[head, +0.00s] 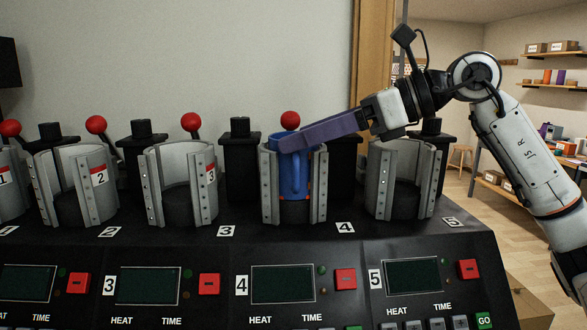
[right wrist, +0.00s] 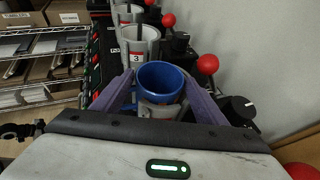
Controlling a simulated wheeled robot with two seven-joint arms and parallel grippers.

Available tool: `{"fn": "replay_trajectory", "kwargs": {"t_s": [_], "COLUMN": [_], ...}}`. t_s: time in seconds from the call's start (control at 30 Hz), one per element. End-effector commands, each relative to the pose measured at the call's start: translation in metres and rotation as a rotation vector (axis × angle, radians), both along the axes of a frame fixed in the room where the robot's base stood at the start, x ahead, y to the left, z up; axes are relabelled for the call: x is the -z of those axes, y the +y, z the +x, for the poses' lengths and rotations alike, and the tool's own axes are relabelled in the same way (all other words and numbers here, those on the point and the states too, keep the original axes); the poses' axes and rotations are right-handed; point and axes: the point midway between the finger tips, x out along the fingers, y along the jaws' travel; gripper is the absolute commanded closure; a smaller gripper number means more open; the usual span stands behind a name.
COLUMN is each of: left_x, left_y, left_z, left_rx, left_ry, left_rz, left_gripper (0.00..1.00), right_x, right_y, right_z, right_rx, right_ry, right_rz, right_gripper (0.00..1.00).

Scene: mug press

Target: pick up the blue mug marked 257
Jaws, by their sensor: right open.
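The blue mug (head: 291,176) stands upright inside the grey clamp of press station 4, its handle towards the front. Its marking cannot be read. My right gripper (head: 290,142) reaches in from the right with its purple fingers at the mug's upper rim. In the right wrist view, the blue mug (right wrist: 160,82) sits between the two spread fingers, one on each side. The fingers are open, and whether either touches the mug cannot be told. My left gripper is not in view.
The black press console (head: 255,240) holds several clamps in a row. The clamp of station 5 (head: 404,178) and that of station 3 (head: 182,185) look empty. A lever with a red knob (head: 290,120) stands behind the mug. A wall is close behind the console.

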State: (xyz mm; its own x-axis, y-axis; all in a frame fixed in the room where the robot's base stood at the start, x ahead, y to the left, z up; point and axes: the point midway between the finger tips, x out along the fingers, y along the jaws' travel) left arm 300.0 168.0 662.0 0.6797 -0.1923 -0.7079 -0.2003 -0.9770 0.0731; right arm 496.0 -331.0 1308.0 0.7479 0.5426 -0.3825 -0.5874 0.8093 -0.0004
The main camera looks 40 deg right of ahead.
Motion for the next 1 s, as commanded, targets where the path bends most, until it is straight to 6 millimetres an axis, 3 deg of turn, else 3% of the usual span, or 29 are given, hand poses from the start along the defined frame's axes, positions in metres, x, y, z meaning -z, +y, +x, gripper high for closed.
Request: {"fn": "replay_trajectory", "kwargs": {"t_s": [0.07, 0.3, 0.4, 0.77, 1.0], "left_x": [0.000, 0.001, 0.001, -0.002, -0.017], "left_y": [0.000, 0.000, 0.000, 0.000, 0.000], "left_z": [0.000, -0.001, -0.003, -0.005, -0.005], "left_rx": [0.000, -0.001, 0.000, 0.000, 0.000], "left_ry": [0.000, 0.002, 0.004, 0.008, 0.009], "left_rz": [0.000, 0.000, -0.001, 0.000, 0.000], "left_gripper": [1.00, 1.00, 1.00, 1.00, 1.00], "right_x": [0.000, 0.000, -0.002, -0.010, -0.040], "right_y": [0.000, 0.000, 0.000, 0.000, 0.000], "right_z": [0.000, 0.000, 0.000, 0.000, -0.001], "right_rx": [0.000, 0.000, 0.000, 0.001, 0.000], "right_ry": [0.000, 0.000, -0.003, -0.006, -0.007], "right_rz": [0.000, 0.000, 0.002, 0.002, 0.004], "right_gripper": [0.34, 0.74, 0.87, 0.87, 0.87]}}
